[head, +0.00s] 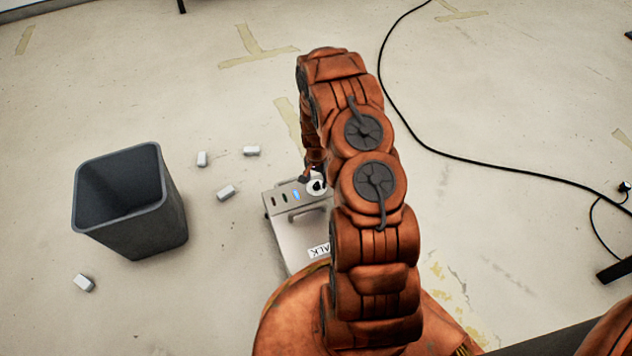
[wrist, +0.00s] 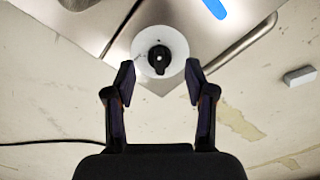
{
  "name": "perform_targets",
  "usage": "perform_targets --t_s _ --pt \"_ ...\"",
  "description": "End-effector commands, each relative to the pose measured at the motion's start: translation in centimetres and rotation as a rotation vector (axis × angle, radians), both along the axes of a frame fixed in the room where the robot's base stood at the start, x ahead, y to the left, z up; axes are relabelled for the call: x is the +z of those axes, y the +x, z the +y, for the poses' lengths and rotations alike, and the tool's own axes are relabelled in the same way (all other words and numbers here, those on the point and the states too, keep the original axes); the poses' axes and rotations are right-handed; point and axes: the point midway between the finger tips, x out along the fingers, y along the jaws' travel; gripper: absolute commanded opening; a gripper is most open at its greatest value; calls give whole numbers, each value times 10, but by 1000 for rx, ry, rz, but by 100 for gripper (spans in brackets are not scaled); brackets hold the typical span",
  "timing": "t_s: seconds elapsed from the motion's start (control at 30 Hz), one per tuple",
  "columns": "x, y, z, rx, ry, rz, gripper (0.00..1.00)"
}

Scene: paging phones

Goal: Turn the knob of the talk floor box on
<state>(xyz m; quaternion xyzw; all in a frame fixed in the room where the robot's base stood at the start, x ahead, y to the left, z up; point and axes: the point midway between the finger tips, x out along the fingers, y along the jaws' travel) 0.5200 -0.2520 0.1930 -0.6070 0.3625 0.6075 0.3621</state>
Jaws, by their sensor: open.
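The talk floor box (head: 297,235) is a light grey metal box on the floor, partly hidden behind my arm in the head view. Its label is partly covered, with "ALK" showing. Its knob (wrist: 159,59) is a black knob on a white round dial (wrist: 172,40), seen in the wrist view at the upper middle. The dial also shows in the head view (head: 312,188). A lit blue strip (head: 296,195) is on the box top. My gripper (wrist: 160,80) is open, its two fingers on either side of the dial's lower edge. I cannot tell whether they touch it.
A dark grey bin (head: 150,215) stands left of the box. Several small white blocks (head: 226,192) lie on the floor between and around them. A black cable (head: 420,145) runs across the floor at the right. A handle (head: 305,210) rises from the box top.

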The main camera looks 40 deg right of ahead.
Motion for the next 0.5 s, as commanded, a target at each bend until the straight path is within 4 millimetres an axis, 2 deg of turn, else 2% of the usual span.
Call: perform_targets --t_s 0.5 --pt "73 1 0 1 0 -2 55"
